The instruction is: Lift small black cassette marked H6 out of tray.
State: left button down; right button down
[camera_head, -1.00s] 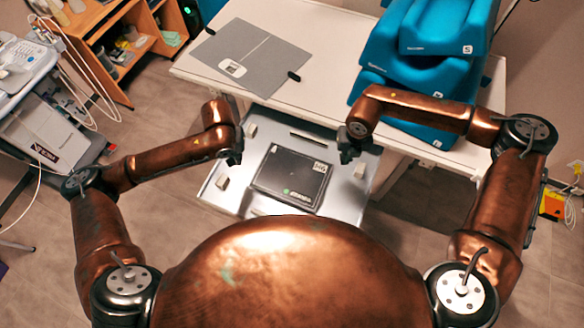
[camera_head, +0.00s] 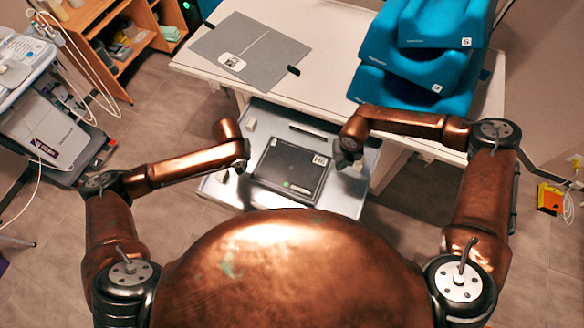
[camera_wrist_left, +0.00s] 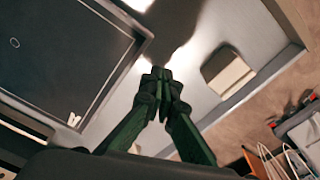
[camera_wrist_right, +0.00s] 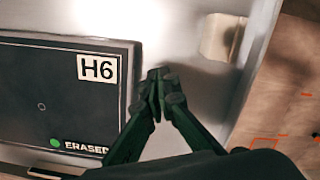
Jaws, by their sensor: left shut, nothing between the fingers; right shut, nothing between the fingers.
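The black cassette (camera_head: 290,168) marked H6 lies flat in the metal tray (camera_head: 335,197), which is pulled out below the table. In the right wrist view the cassette (camera_wrist_right: 50,95) shows its white H6 label, a green dot and the word ERASED. It also shows in the left wrist view (camera_wrist_left: 60,50). My left gripper (camera_head: 243,167) is shut and empty over the tray, just left of the cassette. My right gripper (camera_head: 345,160) is shut and empty over the tray, just right of the cassette. Neither clearly touches it.
The table (camera_head: 310,92) stands behind the tray with a grey flat panel (camera_head: 245,50) on it. Blue stacked cushions (camera_head: 415,65) are at its right. Pale blocks stand in the tray, one (camera_wrist_right: 222,38) near my right gripper. A machine on a cart (camera_head: 45,120) is at left.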

pick_arm(q)
jog(key=shift+f, duration=0.7)
pick_arm(e)
jog(key=shift+f, duration=0.75)
pick_arm(q)
jog(key=shift+d+f, duration=0.15)
jog(key=shift+f, duration=0.15)
pick_arm(e)
jog(key=shift+a+f, duration=0.1)
jog(key=shift+f, duration=0.2)
pick_arm(q)
jog(key=shift+d+r, duration=0.1)
jog(key=shift+d, duration=0.55)
pick_arm(e)
jog(key=shift+a+r, duration=0.1)
jog(key=shift+a, duration=0.5)
pick_arm(q)
jog(key=shift+d, duration=0.1)
pick_arm(e)
jog(key=shift+a, duration=0.1)
